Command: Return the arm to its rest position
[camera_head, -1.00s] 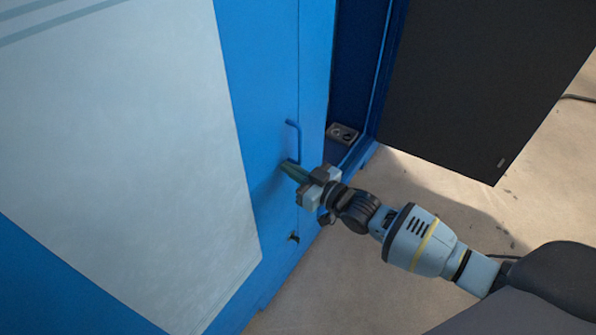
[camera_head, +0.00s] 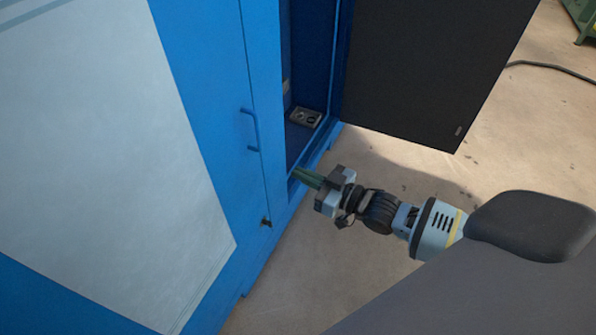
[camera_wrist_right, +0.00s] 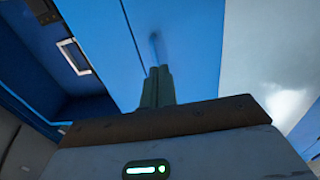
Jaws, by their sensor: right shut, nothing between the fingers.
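My right gripper (camera_head: 307,178) is in front of the blue cabinet (camera_head: 200,70), near the lower edge of its opening. Its green fingers are together and hold nothing. The fingers also show shut in the right wrist view (camera_wrist_right: 158,87), pointing toward the blue cabinet face. The cabinet's blue handle (camera_head: 251,130) is up and left of the fingertips, apart from them. My right arm comes in from the lower right. My left gripper is not in view.
An open dark door (camera_head: 430,65) stands to the right of the cabinet opening. A small grey box with round sockets (camera_head: 304,117) sits inside. A large pale panel (camera_head: 90,150) covers the cabinet's left part. Concrete floor (camera_head: 400,170) is clear; a dark cable (camera_head: 550,66) lies at right.

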